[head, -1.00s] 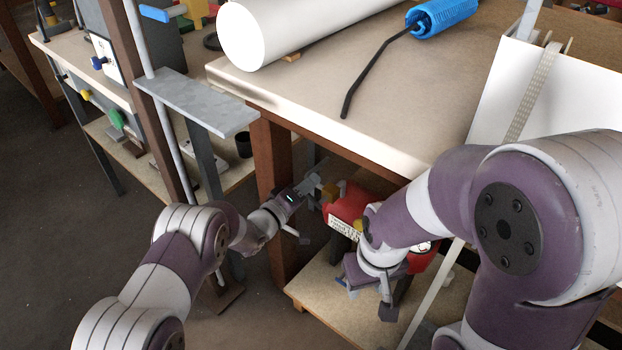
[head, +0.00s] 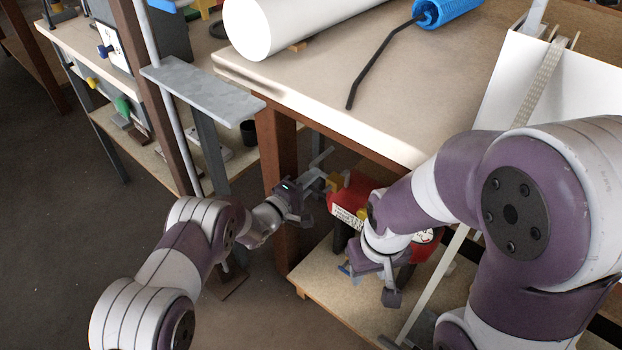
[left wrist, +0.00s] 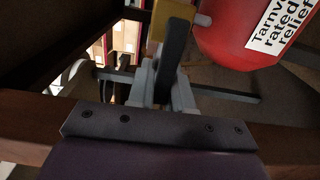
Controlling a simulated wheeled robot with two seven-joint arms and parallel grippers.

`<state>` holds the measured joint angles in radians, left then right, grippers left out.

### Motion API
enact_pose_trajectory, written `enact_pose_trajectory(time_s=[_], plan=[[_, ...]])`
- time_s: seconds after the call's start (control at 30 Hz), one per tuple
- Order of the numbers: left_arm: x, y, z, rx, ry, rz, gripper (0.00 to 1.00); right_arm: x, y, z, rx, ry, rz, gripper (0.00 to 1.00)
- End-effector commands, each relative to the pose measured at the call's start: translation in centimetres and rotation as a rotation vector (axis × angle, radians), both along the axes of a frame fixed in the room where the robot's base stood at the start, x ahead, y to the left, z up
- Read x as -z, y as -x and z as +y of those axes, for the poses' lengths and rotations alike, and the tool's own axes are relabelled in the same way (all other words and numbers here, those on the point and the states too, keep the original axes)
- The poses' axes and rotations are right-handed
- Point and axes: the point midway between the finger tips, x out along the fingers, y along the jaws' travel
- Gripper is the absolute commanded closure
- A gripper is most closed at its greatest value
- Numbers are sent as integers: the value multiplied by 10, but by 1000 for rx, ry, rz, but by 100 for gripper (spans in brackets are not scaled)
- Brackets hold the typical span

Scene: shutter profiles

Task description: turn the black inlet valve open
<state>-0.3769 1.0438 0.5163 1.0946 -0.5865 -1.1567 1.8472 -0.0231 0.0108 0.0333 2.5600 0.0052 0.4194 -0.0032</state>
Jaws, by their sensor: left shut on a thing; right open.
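The black inlet valve handle (left wrist: 174,55) is a dark upright bar in the left wrist view, between the grey fingers of my left gripper (left wrist: 166,92), which is shut on it. A brass valve body (left wrist: 158,18) is just beyond the handle. It also shows in the head view (head: 335,181), beside the red tank (head: 349,197). The tank (left wrist: 238,35) carries a white printed label. In the head view my left gripper (head: 317,179) hides the handle. My right gripper (head: 368,284) is open at the near side of the tank, and its arm covers part of the tank.
The tank is on a low wooden shelf (head: 325,275) under the workbench (head: 420,95). A brown bench leg (head: 280,150) is close to my left gripper.

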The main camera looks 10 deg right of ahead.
Motion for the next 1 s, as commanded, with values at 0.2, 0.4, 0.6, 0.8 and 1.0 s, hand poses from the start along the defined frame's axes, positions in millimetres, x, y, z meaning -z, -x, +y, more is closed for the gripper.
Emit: enact_pose_trajectory(time_s=[0.2, 0.4, 0.6, 0.8, 1.0], plan=[[3, 1, 0, 0, -2, 5, 100, 0, 0, 0, 0, 0, 0, 57], [3, 1, 0, 0, -2, 5, 60, 0, 0, 0, 0, 0, 0, 57], [1, 0, 0, 0, -2, 3, 60, 0, 0, 0, 0, 0, 0, 57], [-3, 10, 14, -1, -1, 5, 60, -11, 0, 0, 0, 0, 0, 57], [-4, 44, 58, -4, -3, 7, 60, -34, 0, 0, 0, 0, 0, 57]])
